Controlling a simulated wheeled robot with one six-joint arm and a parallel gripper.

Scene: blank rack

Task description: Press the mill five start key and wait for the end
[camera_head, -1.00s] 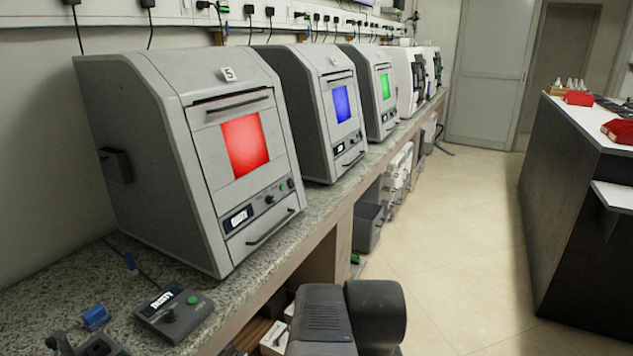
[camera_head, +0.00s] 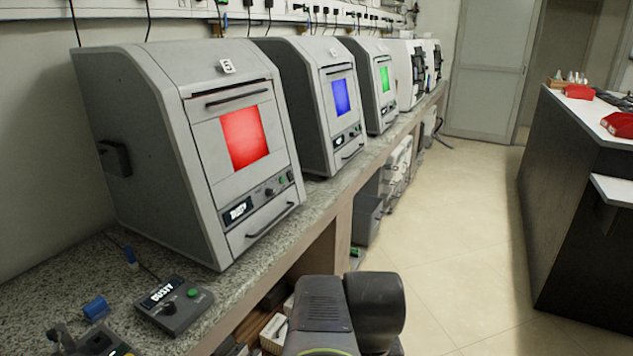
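Mill five (camera_head: 180,140) is a grey machine with a "5" tag on top, standing on the speckled bench at the left. Its window (camera_head: 244,138) glows red. Which green key is the start key I cannot tell. My arm shows at the bottom centre; my gripper is not in view.
More mills stand along the bench (camera_head: 318,196), one with a blue window (camera_head: 341,97), one with a green window (camera_head: 384,78). A blue object (camera_head: 95,308) lies left of the control box. A dark counter (camera_head: 560,190) stands right; the floor (camera_head: 455,235) between is clear.

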